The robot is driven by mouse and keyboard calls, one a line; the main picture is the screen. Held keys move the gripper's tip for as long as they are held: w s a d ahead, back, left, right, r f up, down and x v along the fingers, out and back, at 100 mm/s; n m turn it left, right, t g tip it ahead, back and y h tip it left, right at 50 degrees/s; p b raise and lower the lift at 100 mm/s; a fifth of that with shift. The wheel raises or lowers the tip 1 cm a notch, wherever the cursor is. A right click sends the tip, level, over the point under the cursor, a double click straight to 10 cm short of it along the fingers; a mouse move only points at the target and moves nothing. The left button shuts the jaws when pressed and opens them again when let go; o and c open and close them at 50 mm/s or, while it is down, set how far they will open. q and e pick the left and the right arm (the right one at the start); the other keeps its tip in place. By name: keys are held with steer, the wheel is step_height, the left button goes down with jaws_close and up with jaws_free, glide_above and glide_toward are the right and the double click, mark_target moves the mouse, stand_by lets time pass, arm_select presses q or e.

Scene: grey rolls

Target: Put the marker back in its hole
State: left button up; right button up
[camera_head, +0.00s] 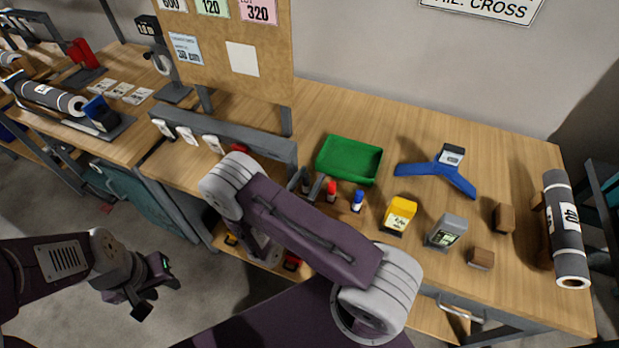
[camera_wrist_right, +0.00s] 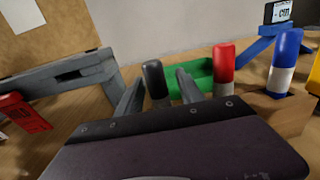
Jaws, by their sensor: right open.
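A black marker (camera_wrist_right: 155,78) stands roughly upright between the two fingers of my right gripper (camera_wrist_right: 160,92) in the right wrist view. The fingers are apart, with a gap to the marker on both sides. The marker's lower end is hidden behind my gripper's body. A red marker (camera_head: 332,190) and a blue marker (camera_head: 357,200) stand upright in a wooden holder (camera_wrist_right: 290,112), to the right of the gripper. My right gripper (camera_head: 313,187) is at the holder's left end in the head view, partly covered by my arm. My left gripper (camera_head: 152,289) hangs empty and open over the floor.
A green tray (camera_head: 348,160) lies behind the holder. A yellow device (camera_head: 399,214), a grey device (camera_head: 445,231) and a blue stand (camera_head: 440,172) are to the right. A grey rail (camera_head: 225,133) stands left of the gripper, and a red tag (camera_wrist_right: 25,115) hangs there.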

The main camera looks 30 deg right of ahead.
mark_target(304, 187)
steer(key=b+v, duration=0.1)
steer(key=v, duration=0.7)
steer(key=shift+a, duration=0.1)
steer(key=shift+s+a, duration=0.35)
